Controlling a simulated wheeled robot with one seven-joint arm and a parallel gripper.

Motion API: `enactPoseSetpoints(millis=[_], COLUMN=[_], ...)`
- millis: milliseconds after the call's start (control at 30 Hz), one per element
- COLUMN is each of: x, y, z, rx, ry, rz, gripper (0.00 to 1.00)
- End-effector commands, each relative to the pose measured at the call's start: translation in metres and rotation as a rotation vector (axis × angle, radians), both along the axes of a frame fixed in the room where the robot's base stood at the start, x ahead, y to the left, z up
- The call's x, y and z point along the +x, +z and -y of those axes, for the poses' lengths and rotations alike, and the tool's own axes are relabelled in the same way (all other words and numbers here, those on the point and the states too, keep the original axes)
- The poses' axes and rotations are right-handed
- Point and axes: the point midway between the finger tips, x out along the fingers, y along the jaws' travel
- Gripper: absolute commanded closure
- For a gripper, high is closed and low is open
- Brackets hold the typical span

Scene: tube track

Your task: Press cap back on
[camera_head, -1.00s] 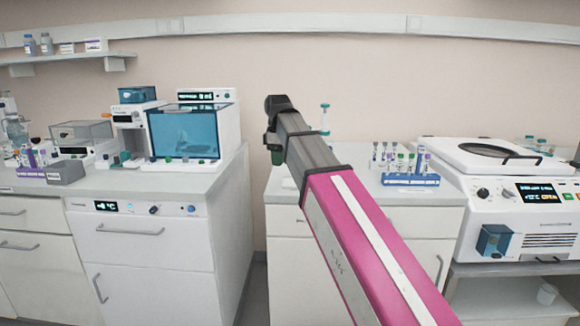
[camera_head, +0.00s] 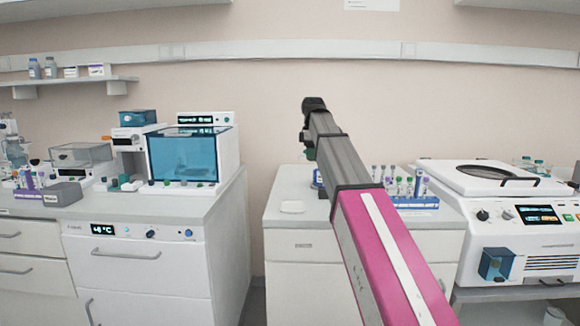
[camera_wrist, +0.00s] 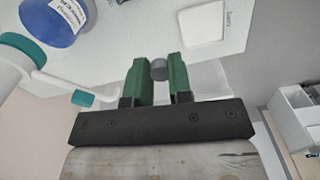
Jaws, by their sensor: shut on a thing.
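My gripper (camera_head: 309,152) is raised above the middle counter in the head view, mostly hidden behind my arm. In the wrist view its green fingers (camera_wrist: 158,75) are shut on a small grey cap (camera_wrist: 158,69). The cap sits between the fingertips, above the counter and touching nothing else that I can see. The blue rack (camera_head: 415,202) of tubes with coloured caps stands right of my arm. I cannot tell which tube or vessel the grey cap belongs to.
A blue labelled vessel (camera_wrist: 52,22) and a white bottle with teal parts (camera_wrist: 22,62) stand close left of the fingers in the wrist view. A flat white square (camera_wrist: 203,26) lies on the counter. A centrifuge (camera_head: 510,215) stands at right.

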Motion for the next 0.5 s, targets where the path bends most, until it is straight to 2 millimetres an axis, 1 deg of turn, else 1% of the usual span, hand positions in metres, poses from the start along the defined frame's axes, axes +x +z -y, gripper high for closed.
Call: enactPoseSetpoints(millis=[33,100,200,333,500], x=[0.012,0.021,0.030,0.034,0.034], y=[0.005,0.008,0.011,0.012,0.009], z=[0.014,0.029,0.045,0.054,0.055], rx=[0.000,0.000,0.000,0.000,0.000], ry=[-0.003,-0.003,-0.001,0.001,0.002], rz=[0.000,0.000,0.000,0.000,-0.001], gripper=[0.94,0.94,0.94,0.94,0.94])
